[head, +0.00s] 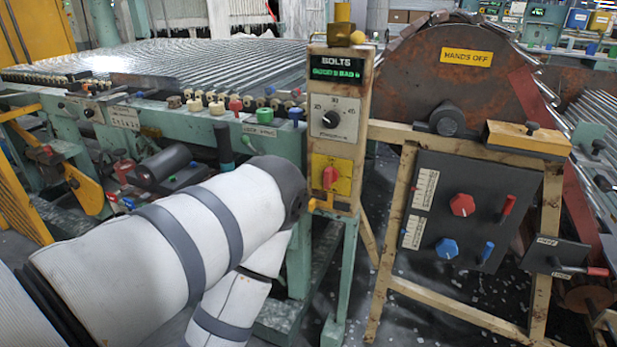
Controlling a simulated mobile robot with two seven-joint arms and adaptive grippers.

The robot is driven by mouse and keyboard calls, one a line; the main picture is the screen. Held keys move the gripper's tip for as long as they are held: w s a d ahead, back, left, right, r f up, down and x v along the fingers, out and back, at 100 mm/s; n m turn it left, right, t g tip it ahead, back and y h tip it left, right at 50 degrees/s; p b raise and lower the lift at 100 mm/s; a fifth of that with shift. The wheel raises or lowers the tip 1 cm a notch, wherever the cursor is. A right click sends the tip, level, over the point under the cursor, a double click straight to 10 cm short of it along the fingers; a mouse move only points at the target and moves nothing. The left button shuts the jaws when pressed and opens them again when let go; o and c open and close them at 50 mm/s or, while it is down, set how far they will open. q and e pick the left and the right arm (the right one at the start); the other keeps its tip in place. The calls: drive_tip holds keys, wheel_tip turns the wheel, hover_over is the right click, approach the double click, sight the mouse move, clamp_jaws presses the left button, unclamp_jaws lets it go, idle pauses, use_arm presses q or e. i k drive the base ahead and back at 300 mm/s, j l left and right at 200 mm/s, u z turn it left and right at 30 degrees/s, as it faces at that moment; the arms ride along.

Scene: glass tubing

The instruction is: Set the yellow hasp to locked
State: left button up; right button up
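No part is clearly labelled as the yellow hasp. A yellow plate with a red knob (330,178) is on the upright beige control post (344,225). A small yellow-orange fitting (326,203) sticks out just below it, close to my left arm's dark joint. Whether either is the hasp, or how it is set, I cannot tell. My white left arm (170,245) comes in from the left and bends back down in front of the post's lower left. Neither gripper shows.
The post carries a dial (333,119) and a green BOLTS display (337,72). Right of it, a dark panel (450,255) holds red and blue knobs and levers. A rusty drum (410,75) stands behind. A teal tubing bench (150,118) fills the left.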

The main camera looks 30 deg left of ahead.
sight(320, 206)
drive_tip(key=u, duration=0.95)
